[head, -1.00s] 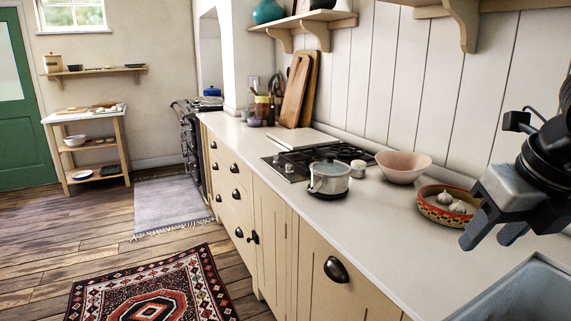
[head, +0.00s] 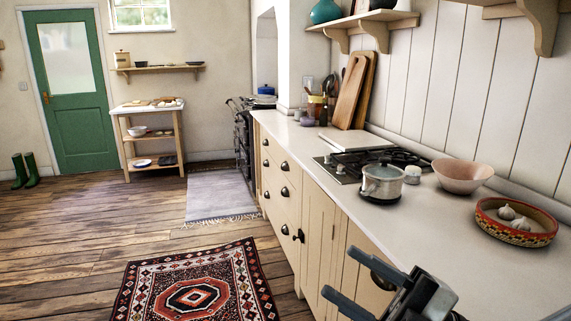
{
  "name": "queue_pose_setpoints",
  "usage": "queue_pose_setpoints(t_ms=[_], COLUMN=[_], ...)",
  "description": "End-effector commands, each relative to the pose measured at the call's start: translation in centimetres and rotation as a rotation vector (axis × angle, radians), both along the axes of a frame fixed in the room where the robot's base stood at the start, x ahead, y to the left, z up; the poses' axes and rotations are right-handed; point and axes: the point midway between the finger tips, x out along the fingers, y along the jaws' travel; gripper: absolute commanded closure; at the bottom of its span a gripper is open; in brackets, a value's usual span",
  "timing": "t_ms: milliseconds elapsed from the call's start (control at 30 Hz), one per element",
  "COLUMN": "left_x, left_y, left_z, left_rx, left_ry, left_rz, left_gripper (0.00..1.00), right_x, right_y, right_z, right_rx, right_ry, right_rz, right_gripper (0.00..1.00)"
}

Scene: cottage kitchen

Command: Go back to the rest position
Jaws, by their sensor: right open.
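My right gripper (head: 338,296) is at the bottom of the head view, right of the middle. Its two dark fingers point left and are spread apart, with nothing between them. It is in front of the cream cabinet fronts (head: 320,225), near the counter's front edge, and hides part of a drawer handle. The rest of my right arm is cut off by the lower edge of the picture. My left gripper does not show.
The pale counter (head: 440,235) runs along the right with a lidded pot (head: 382,184), a pink bowl (head: 462,175) and a patterned bowl (head: 516,222) holding garlic. A patterned rug (head: 200,285) lies on the wooden floor (head: 90,225), which is open on the left.

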Motion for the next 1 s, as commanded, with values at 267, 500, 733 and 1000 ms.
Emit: queue_pose_setpoints(t_ms=[267, 500, 733, 1000], left_x=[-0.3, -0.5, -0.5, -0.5], left_y=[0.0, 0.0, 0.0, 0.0], left_z=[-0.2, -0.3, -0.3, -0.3], left_rx=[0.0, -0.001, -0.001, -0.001], left_ry=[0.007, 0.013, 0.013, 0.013], left_rz=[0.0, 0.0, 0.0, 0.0], left_gripper=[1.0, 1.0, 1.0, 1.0], right_x=[1.0, -6.7, -10.1, -10.1], right_y=[-5.7, -6.3, -6.0, -6.0], right_z=[-19.3, -31.4, -34.5, -34.5], right_rx=[0.332, 0.342, 0.331, 0.331], right_ry=[0.863, 1.37, 1.532, 1.532], right_rz=[-0.562, -0.774, -0.817, -0.817], right_gripper=[0.55, 0.55, 0.55, 0.55])
